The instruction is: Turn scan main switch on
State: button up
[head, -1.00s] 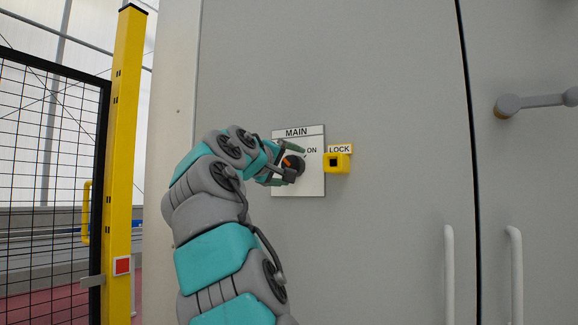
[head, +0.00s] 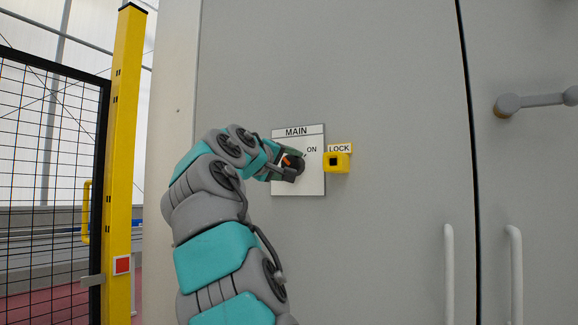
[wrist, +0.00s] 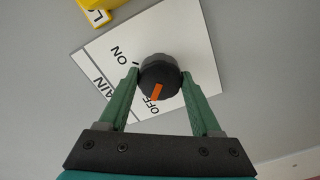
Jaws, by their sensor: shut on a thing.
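The main switch is a round dark knob (head: 299,165) on a white plate (head: 313,184) marked MAIN and ON. In the wrist view the knob (wrist: 161,70) has an orange mark that points toward the OFF label, away from ON. My gripper (head: 293,162) is at the knob in the head view. In the wrist view my gripper (wrist: 160,76) has one green finger on each side of the knob, shut on it. In the head view the OFF label is hidden behind my gripper.
A yellow lock block (head: 338,163) under a LOCK label sits just right of the plate. The grey cabinet door (head: 380,80) around it is flat and clear. A door handle (head: 535,102) and white vertical bars (head: 449,270) are farther right. A yellow post (head: 122,160) stands left.

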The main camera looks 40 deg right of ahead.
jog(key=shift+f+m, duration=0.1)
jog(key=shift+m, duration=0.2)
jog(key=m+b, duration=0.1)
jog(key=m, duration=0.3)
jog(key=shift+w+m, duration=0.1)
jog(key=shift+m, duration=0.2)
jog(key=m, duration=0.9)
jog(key=shift+m+p, duration=0.35)
jog(key=shift+m, duration=1.35)
jog(key=o, duration=1.4)
jog(key=shift+c, duration=0.2)
